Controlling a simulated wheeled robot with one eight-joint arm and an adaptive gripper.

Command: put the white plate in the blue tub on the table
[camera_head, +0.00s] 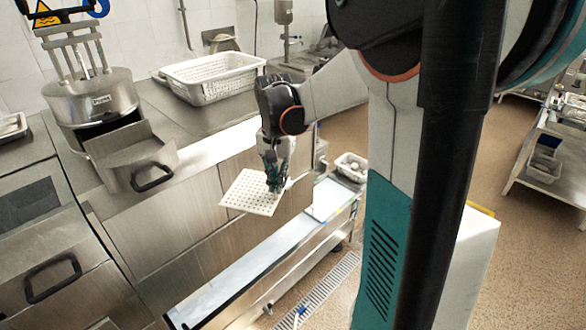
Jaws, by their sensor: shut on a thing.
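The white plate (249,195) is a flat square sheet with rows of small holes. My gripper (274,183) is shut on the plate near its right side. It holds the plate, slightly tilted, in the air in front of the steel cabinet fronts and above a long, low, light-topped bench. The fingertips partly cover the plate's right part. I see no blue tub in this view. My arm and column block much of the right half.
A white perforated basket (205,92) stands on the steel counter (185,125) behind my gripper. A small white basket (349,174) is right of the low bench (240,272). A steel machine (95,97) stands at left. A steel table (555,185) is at far right.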

